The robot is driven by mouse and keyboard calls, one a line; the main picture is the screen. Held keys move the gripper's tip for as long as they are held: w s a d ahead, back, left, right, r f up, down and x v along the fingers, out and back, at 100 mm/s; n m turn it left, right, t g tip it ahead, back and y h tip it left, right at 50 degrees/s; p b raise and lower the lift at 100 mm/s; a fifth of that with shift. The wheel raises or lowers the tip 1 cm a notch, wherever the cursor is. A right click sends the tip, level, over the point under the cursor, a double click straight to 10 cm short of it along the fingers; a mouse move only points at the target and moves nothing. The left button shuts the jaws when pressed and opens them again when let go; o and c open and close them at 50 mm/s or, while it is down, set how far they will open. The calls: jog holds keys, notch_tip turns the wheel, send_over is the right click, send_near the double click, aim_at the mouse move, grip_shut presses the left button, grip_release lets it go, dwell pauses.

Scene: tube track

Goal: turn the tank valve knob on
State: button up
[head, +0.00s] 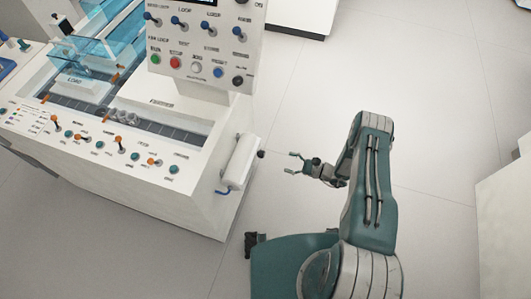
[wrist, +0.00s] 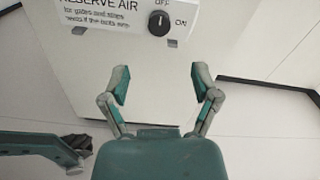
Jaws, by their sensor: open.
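The tank valve knob (wrist: 158,23) is a round black knob at the top of the wrist view, on a white surface lettered "RESERVE AIR". "OFF" is printed above it and "ON" to its right. Its pale mark appears to point up toward "OFF". In the head view the white tank (head: 241,161) is on the console's right side, with a small dark knob (head: 261,154) at its right end. My gripper (head: 291,164) is right of that knob, apart from it. In the wrist view my gripper (wrist: 160,74) is open and empty, its fingertips below the knob in the picture.
The white console (head: 190,205) with several switches and buttons stands at the left. White cabinets stand at the back (head: 300,18) and right edge (head: 505,225). The floor around my gripper is clear.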

aim_at(261, 154)
jog(key=x, duration=1)
jog(key=shift+a, duration=0.3)
grip_shut()
